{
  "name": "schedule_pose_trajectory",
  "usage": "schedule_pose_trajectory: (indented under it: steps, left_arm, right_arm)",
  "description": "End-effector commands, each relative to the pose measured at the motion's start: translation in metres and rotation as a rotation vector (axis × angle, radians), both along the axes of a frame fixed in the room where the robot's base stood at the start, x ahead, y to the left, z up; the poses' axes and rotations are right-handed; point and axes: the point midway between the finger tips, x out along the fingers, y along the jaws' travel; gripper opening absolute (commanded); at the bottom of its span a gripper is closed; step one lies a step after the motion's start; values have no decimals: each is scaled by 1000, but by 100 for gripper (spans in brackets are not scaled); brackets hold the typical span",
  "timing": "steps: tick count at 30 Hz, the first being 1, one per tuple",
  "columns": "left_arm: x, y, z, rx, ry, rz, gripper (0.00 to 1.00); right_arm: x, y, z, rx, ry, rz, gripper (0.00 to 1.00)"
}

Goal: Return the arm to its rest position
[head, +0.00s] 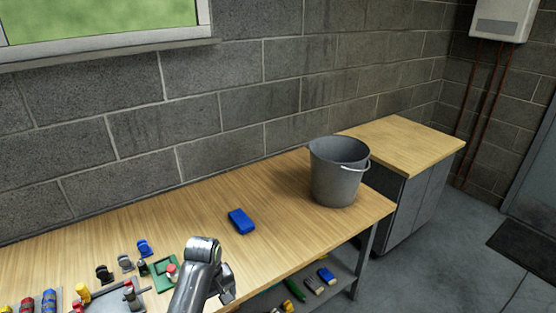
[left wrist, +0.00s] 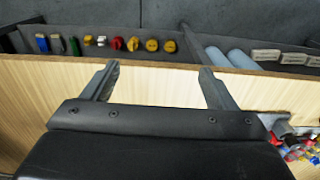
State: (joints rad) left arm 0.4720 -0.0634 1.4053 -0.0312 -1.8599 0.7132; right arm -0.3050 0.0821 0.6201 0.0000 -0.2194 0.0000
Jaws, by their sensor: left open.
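My left gripper (left wrist: 158,70) is open and empty in the left wrist view, its two dark fingers apart over the pale wooden table top near the front edge. In the head view my left arm (head: 200,270) rises from the bottom edge in front of the workbench (head: 110,205), bent at a grey joint. Its fingers cannot be made out there. No right gripper shows in either view.
A blue block (head: 241,221) lies mid-bench, and a grey bucket (head: 338,170) stands at the right end. Small parts and a green pad (head: 163,275) crowd the left front. A lower shelf (head: 345,285) holds several coloured items. Bench between block and bucket is clear.

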Motion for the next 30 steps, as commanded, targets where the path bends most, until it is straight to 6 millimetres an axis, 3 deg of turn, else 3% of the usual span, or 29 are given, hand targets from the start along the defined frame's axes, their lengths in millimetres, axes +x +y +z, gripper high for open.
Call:
schedule_pose_trajectory:
  steps: [5, 11, 17, 20, 23, 27, 30]
  left_arm:
    - [-9, 9, -41, 1, -2, -27, 80]
    - [-26, 22, -97, 3, -8, -71, 80]
    - [-63, 42, -178, 11, -18, -136, 80]
    - [-101, 58, -234, 18, -23, -185, 80]
    - [-151, 75, -291, 30, -30, -242, 80]
    - [-233, 98, -358, 50, -41, -326, 80]
    - [-297, 114, -395, 69, -47, -386, 80]
  right_arm:
    - [-14, 1, -5, 1, 21, -5, 26]
    - [10, 4, -11, 4, -12, 2, 26]
    - [17, 5, -19, 6, -22, 3, 26]
    - [10, 5, -26, 5, -13, 1, 26]
    - [2, 5, -33, 6, -2, -1, 26]
    - [-1, 4, -42, 5, 2, -2, 26]
    - [0, 4, -48, 5, 2, -2, 26]
